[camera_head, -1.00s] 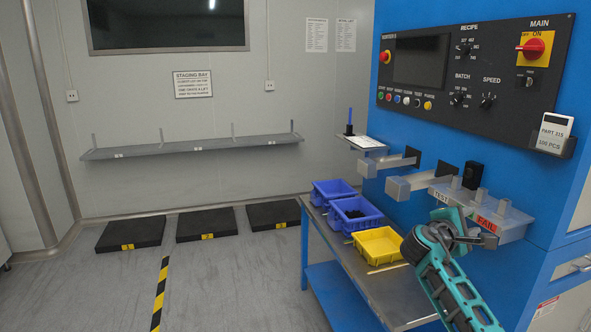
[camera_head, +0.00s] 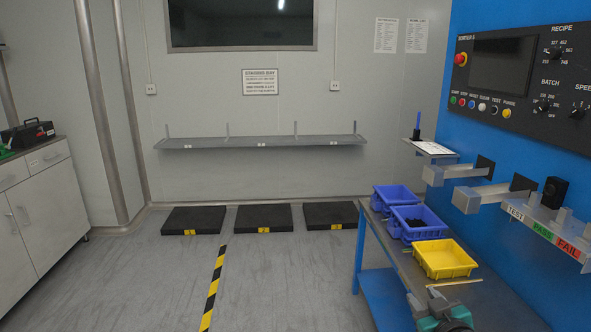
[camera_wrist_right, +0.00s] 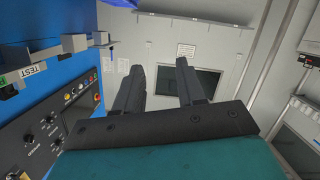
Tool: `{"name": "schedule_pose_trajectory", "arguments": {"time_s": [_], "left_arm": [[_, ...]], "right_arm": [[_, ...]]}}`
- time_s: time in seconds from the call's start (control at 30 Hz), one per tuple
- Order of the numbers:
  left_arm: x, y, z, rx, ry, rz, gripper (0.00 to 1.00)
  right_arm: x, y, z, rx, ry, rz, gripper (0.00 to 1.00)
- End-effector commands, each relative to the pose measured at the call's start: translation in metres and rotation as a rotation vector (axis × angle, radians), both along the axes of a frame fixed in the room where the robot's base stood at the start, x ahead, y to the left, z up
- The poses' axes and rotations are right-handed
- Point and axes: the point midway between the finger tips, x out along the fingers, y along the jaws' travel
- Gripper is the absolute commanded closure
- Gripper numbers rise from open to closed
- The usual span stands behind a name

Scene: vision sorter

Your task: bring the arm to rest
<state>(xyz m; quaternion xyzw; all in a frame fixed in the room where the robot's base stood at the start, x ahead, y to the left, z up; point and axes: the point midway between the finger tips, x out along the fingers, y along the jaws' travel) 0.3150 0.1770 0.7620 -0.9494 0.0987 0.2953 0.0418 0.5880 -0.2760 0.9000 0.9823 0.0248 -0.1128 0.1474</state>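My right gripper (camera_head: 432,306) shows at the bottom edge of the head view, in front of the bench, with most of its teal arm cut off by the frame. In the right wrist view its two dark fingers (camera_wrist_right: 157,85) stand apart with nothing between them, so it is open and empty. The wrist view looks past the fingers to the wall and window, with the blue machine on the left. My left gripper is in neither view.
The steel bench (camera_head: 405,268) holds a yellow tray (camera_head: 445,260) and two blue bins (camera_head: 418,224). The blue machine (camera_head: 478,130) has projecting chutes and a labelled shelf. A cabinet (camera_head: 45,195) stands at left. Black pads (camera_head: 263,218) lie by the wall; the middle floor is clear.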

Motion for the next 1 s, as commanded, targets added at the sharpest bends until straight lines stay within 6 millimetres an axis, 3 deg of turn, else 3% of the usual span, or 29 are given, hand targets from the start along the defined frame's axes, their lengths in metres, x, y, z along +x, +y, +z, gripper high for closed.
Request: {"name": "schedule_pose_trajectory", "arguments": {"time_s": [0.03,0.2,0.4,0.5,0.7,1.0], "left_arm": [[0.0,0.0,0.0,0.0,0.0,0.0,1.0],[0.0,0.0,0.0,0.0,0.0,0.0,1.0],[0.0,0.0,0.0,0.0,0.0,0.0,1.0],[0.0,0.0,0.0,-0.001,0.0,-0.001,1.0],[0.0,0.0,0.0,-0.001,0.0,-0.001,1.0],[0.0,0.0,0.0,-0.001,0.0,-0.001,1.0]], "right_arm": [[-0.026,0.013,-0.026,0.017,0.046,0.016,0.61],[-0.114,0.05,-0.087,0.081,0.177,0.054,0.61],[-0.212,0.082,-0.126,0.158,0.312,0.072,0.61],[-0.245,0.091,-0.133,0.184,0.358,0.072,0.61],[-0.272,0.099,-0.137,0.208,0.395,0.07,0.61],[-0.273,0.099,-0.137,0.208,0.397,0.07,0.61]]}}
